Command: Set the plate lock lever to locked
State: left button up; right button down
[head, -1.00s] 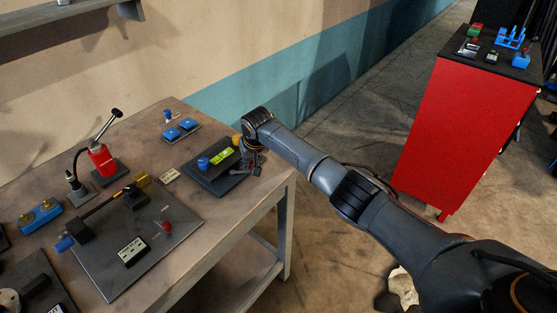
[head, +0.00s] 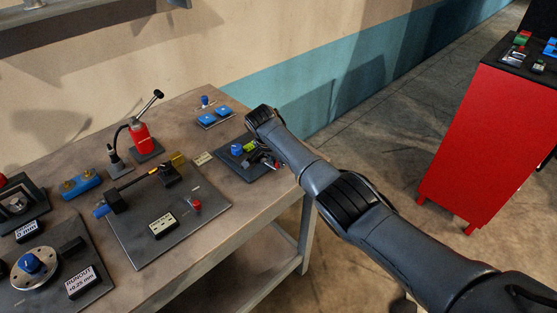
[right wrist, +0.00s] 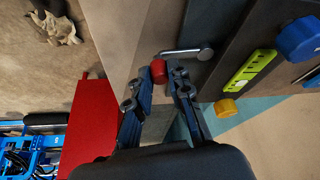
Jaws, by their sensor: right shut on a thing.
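A dark plate (head: 238,168) lies at the table's right end, with a blue knob (head: 237,149) and a green level vial (head: 250,146). In the right wrist view, the lever is a silver rod (right wrist: 185,52) with a red grip (right wrist: 158,71), mounted beside the dark plate. My right gripper (right wrist: 168,68) is shut at the lever's grip end. In the head view the right gripper (head: 267,158) is at the plate's right side, and my wrist partly hides it and the lever. The level (right wrist: 250,72), blue knob (right wrist: 299,40) and a yellow knob (right wrist: 226,107) also show in the wrist view. My left gripper is out of view.
A larger plate (head: 150,250) with a rod, a small red knob (head: 194,205) and a label block (head: 163,226) lies to the left. A red bottle-like pump (head: 140,137) and a blue-button box (head: 215,117) stand behind. A red cabinet (head: 480,145) is at right.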

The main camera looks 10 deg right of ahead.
jog(key=shift+a, duration=0.1)
dwell(0.4)
jog(key=c, duration=1.2)
grip_release()
jog(key=v, duration=1.2)
jog(key=shift+w, duration=0.1)
